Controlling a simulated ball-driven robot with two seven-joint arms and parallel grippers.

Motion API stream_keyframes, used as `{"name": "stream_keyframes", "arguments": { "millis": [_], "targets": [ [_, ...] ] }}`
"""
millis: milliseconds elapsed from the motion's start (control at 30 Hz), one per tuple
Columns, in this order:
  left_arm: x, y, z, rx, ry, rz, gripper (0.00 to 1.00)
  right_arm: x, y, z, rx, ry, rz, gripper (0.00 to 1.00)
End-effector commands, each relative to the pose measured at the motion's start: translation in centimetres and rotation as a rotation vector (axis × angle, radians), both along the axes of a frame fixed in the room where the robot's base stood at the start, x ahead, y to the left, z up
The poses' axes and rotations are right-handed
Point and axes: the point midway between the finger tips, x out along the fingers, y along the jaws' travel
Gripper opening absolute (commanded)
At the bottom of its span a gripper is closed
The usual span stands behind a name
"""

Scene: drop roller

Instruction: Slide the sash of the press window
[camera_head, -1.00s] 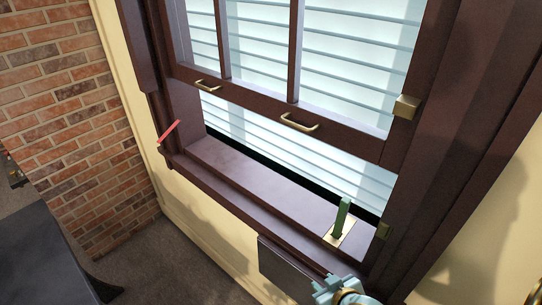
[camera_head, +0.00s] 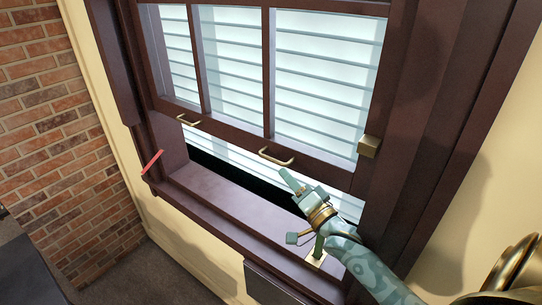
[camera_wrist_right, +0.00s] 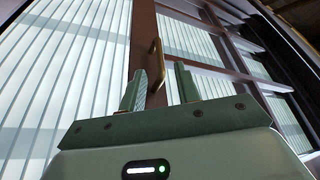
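The dark brown window sash (camera_head: 225,130) stands raised above the sill, with an open gap under its bottom rail. Two brass pull handles sit on that rail, a left one (camera_head: 188,120) and a right one (camera_head: 276,157). My right gripper (camera_head: 290,184) is just below and to the right of the right handle. In the right wrist view my right gripper (camera_wrist_right: 161,78) has its two fingers apart and nothing between them. The brass handle (camera_wrist_right: 155,60) shows just beyond the fingertips, with no clear contact. My left gripper is out of view.
A green upright lever (camera_head: 319,243) on a brass plate stands on the sill (camera_head: 225,193), near my right forearm. A brass block (camera_head: 368,146) is on the sash's right side. A red stick (camera_head: 152,161) juts out at the left jamb. A brick wall (camera_head: 55,110) is at left.

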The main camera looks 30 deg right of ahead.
Motion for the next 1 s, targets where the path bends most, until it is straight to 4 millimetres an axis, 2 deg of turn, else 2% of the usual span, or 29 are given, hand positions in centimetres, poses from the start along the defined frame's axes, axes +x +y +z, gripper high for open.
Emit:
{"name": "stream_keyframes", "arguments": {
  "millis": [100, 333, 500, 767, 900, 1000],
  "targets": [
    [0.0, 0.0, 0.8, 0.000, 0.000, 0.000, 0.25, 3.0, 0.2, 1.0, 0.000, -0.002, 0.000, 0.32],
    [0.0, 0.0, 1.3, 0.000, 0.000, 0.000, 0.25, 7.0, 0.5, 1.6, -0.001, 0.000, 0.000, 0.32],
    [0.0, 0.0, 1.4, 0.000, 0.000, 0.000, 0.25, 8.1, 0.5, 1.7, 0.000, 0.001, 0.000, 0.32],
    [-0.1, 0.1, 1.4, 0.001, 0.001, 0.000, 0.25, 8.2, 0.6, 1.7, -0.001, 0.001, 0.000, 0.32],
    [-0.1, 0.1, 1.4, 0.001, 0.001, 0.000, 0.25, 8.2, 0.6, 1.7, -0.001, 0.001, 0.000, 0.00],
    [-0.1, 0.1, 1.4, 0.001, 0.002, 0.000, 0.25, 8.2, 0.5, 1.7, -0.001, 0.001, 0.000, 0.00]
  ]
}}
